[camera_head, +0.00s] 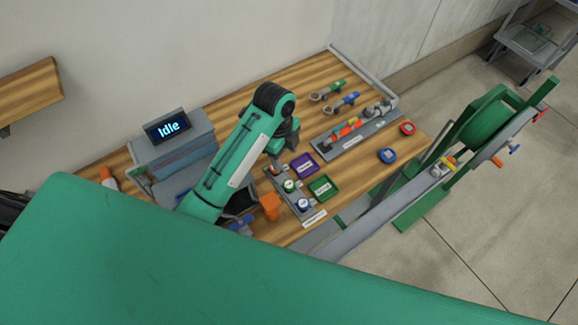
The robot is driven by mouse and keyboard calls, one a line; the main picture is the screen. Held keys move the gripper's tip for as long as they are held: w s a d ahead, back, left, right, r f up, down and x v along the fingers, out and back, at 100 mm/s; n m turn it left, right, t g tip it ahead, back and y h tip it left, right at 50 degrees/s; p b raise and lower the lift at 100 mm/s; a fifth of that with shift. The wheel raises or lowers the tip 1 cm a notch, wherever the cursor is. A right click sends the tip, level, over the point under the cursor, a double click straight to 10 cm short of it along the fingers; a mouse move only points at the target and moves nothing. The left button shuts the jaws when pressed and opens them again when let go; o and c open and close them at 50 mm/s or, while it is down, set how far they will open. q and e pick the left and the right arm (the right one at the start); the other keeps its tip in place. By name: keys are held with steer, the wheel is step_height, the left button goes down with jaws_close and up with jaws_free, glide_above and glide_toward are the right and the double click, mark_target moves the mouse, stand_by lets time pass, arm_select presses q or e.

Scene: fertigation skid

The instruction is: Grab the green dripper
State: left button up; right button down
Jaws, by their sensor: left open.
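A small dripper with a green rim and a pale top (289,186) sits in the middle of a narrow grey rack on the wooden bench. Another dripper with a blue rim (303,204) sits at the near end of the same rack. The far end of the rack is close to my gripper and hard to make out. My left gripper (278,158) points down above that far end, beyond the green dripper. It is open, and I see nothing held in it. Its fingers are small and partly hidden by the wrist. My right gripper is out of the picture.
A purple tray (303,163) and a green tray (322,188) lie right of the rack. An orange block (269,206) stands to its left. A display box reading "Idle" (170,128) stands at the left. A grey fittings board (357,137) and a hose reel (486,122) are farther right.

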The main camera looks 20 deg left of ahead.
mark_target(289, 184)
arm_select(q)
steer(key=f, duration=0.1)
steer(key=s+d+f, duration=0.1)
steer(key=f, duration=0.3)
steer(key=shift+s+d+f, duration=0.15)
steer(key=shift+s+d, duration=0.05)
steer(key=shift+s, duration=0.15)
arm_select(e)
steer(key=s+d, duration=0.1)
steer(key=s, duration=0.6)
arm_select(q)
steer(key=shift+w+a+f+p, duration=0.1)
steer(key=shift+w+f+p, duration=0.1)
steer(key=shift+f, duration=0.35)
steer(key=shift+w+f+p, duration=0.1)
steer(key=shift+f+p, duration=0.1)
steer(key=shift+f, duration=0.35)
steer(key=shift+s+f+p, duration=0.15)
steer(key=shift+f+p, duration=0.65)
step_height(289, 184, down, 3)
steer(key=shift+f+p, duration=0.1)
steer(key=shift+p, duration=0.5)
steer(key=shift+d+f, duration=0.2)
steer(key=shift+f, duration=0.1)
steer(key=c, duration=1)
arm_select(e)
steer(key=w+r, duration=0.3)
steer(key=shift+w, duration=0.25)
